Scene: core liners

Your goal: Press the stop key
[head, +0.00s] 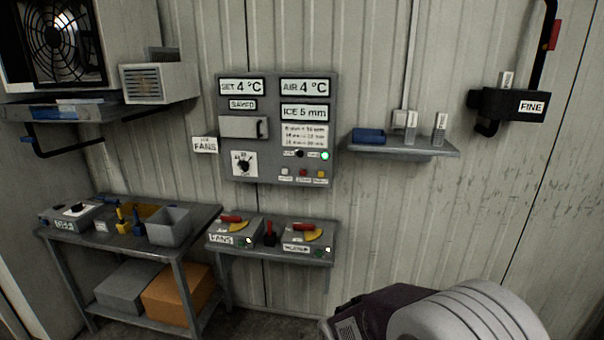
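A grey control panel (230,90) hangs on the corrugated wall in the middle of the head view. Along its lower edge is a row of small keys: a white key (285,172), a red key (303,173) and a yellow key (321,174). Each has a small label under it, too small to read, so I cannot confirm which one is the stop key. The panel's displays read SET 4 °C, AIR 4 °C, SAVED and ICE 5 mm. A green lamp (325,155) glows above the keys. Neither of my grippers is in view.
Below the panel, a small shelf (270,255) carries two switch boxes with red handles. A bench (90,242) with a grey bin (168,226) stands at left. A wall shelf (425,152) with a blue tray (368,136) juts out right of the panel. The panel's front is unobstructed.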

